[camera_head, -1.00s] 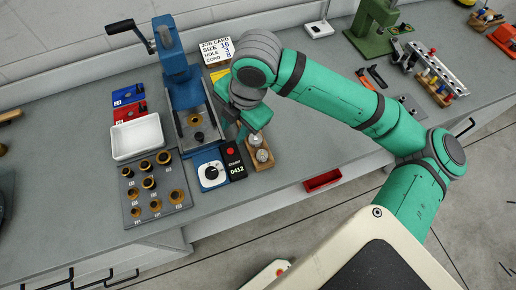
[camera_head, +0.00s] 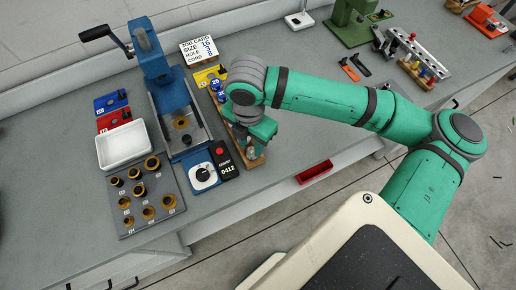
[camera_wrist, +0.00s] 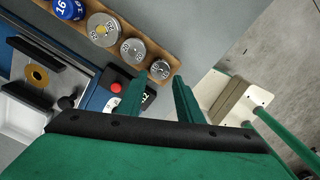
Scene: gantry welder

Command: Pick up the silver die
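In the wrist view, three round silver dies stand in a row on a wooden rack (camera_wrist: 174,62): a large one (camera_wrist: 104,29), a middle one (camera_wrist: 133,50) and a small one (camera_wrist: 160,69) at the rack's end. A blue die marked 16 (camera_wrist: 68,8) sits farther along. My gripper (camera_wrist: 160,84) is open, its two green fingers apart, with the small silver die showing just beyond the fingertips; nothing is held. In the head view my gripper (camera_head: 252,146) is over the front end of the rack and mostly hides the silver dies.
Left of the rack are a black counter box with a red button (camera_head: 226,162), a blue dial box (camera_head: 203,176) and a blue lever press (camera_head: 165,75). A plate of brass rings (camera_head: 150,200) and a white tray (camera_head: 124,147) lie farther left. A red bin (camera_head: 315,173) is at the bench's front edge.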

